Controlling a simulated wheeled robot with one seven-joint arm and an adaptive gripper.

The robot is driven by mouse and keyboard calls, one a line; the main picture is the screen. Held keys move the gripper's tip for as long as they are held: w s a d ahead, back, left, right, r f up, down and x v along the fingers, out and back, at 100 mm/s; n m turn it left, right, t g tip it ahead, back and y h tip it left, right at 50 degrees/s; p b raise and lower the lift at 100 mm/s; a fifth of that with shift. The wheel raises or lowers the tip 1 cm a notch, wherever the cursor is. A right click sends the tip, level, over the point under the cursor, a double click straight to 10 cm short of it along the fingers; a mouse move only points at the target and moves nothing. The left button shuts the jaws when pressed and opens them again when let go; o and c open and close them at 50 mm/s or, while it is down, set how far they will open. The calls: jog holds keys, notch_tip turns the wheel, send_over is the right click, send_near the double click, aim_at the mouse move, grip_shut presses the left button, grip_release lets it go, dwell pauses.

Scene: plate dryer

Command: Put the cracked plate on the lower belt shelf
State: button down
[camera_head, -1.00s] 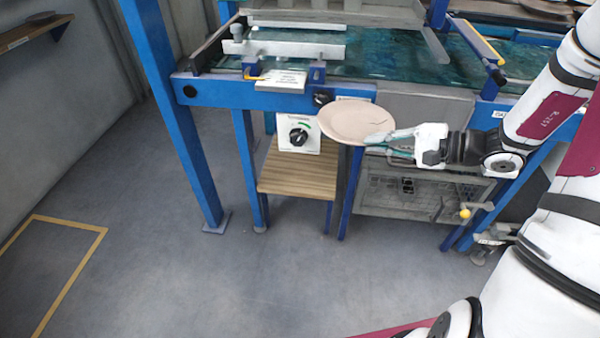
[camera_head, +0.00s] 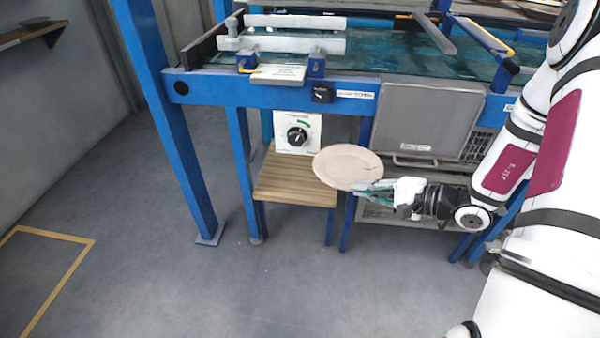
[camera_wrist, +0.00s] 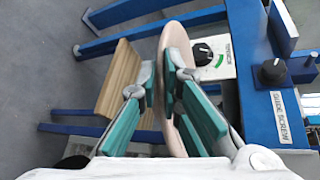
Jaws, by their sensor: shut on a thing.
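The cracked plate (camera_head: 348,167) is pale pinkish-beige, with a dark crack line near its right side. My gripper (camera_head: 376,190) is shut on its right rim and holds it out to the left, roughly flat. In the wrist view the plate (camera_wrist: 173,75) shows edge-on between the teal fingers of my gripper (camera_wrist: 168,100). The lower belt shelf may be the slatted wooden shelf (camera_head: 293,180), low between blue legs; the plate appears just beside its right edge in the head view. The wooden shelf (camera_wrist: 119,80) also shows in the wrist view, left of the plate, and looks empty.
A white dial box (camera_head: 297,133) stands above the back of the wooden shelf. A blue frame beam (camera_head: 225,90) with a black knob (camera_head: 322,93) runs above it. A blue leg (camera_head: 180,130) stands at the left. A grey panel (camera_head: 425,120) hangs to the right. The floor in front is clear.

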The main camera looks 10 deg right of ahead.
jog(key=a+f+m+t+h, duration=0.2)
jog(key=a+f+m+h, duration=0.1)
jog(key=f, duration=1.8)
jog(key=shift+w+t, duration=0.3)
